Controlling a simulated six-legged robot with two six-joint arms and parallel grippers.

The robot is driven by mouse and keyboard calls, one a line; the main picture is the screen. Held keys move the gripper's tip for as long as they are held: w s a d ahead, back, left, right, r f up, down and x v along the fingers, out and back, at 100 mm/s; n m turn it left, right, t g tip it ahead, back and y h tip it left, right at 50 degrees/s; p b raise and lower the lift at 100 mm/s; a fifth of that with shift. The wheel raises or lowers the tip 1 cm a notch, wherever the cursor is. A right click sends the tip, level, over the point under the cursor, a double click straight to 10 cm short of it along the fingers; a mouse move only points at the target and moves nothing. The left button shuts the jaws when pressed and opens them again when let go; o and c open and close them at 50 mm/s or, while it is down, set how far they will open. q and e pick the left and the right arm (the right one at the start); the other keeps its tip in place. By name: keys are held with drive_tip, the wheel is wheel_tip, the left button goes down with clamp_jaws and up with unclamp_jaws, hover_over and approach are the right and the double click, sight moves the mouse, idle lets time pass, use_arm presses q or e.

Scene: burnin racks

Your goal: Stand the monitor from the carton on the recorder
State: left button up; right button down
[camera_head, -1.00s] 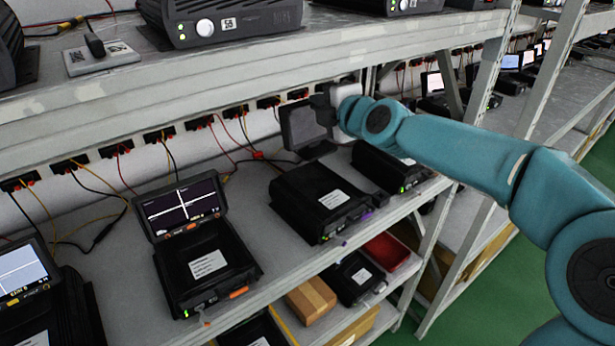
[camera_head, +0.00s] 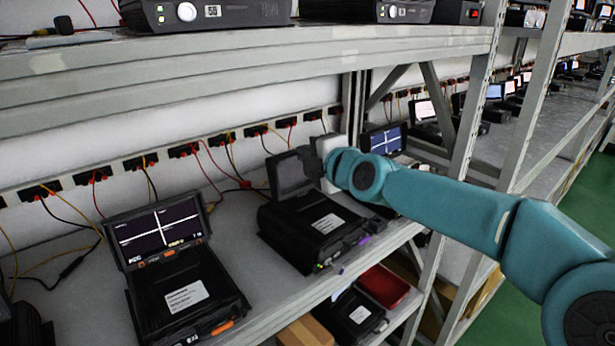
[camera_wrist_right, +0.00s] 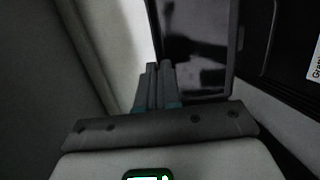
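The monitor (camera_head: 291,174) is a dark, unlit screen in a grey frame. It is upright at the back edge of the black recorder (camera_head: 312,228), which has a white label on top. From here I cannot tell whether its foot rests on the recorder. My right gripper (camera_head: 318,162) is at the monitor's right edge, its fingers close together on that edge. In the right wrist view the fingers (camera_wrist_right: 160,88) overlap the left side of the monitor (camera_wrist_right: 205,45). My left gripper is not in view. I cannot identify the task's carton for certain.
Another recorder (camera_head: 182,297) with a lit monitor (camera_head: 158,232) stands to the left. A lit screen (camera_head: 384,140) shows behind my arm. Sockets with cables line the back wall. The upper shelf (camera_head: 250,60) runs above. A brown box (camera_head: 306,331) and red box (camera_head: 384,286) lie below.

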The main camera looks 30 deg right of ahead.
drive_tip(key=shift+s+a+f+b, duration=0.2)
drive_tip(key=shift+s+f+b, duration=0.2)
drive_tip(key=shift+f, duration=0.3)
drive_tip(key=c, duration=1.4)
unclamp_jaws()
drive_tip(key=shift+w+f, duration=0.25)
drive_tip(key=shift+w, duration=0.05)
drive_tip(key=shift+c, duration=0.2)
drive_tip(key=shift+o, duration=0.5)
drive_tip(key=shift+r, duration=0.1)
drive_tip(key=v, duration=1.2)
drive_tip(key=shift+s, duration=0.35)
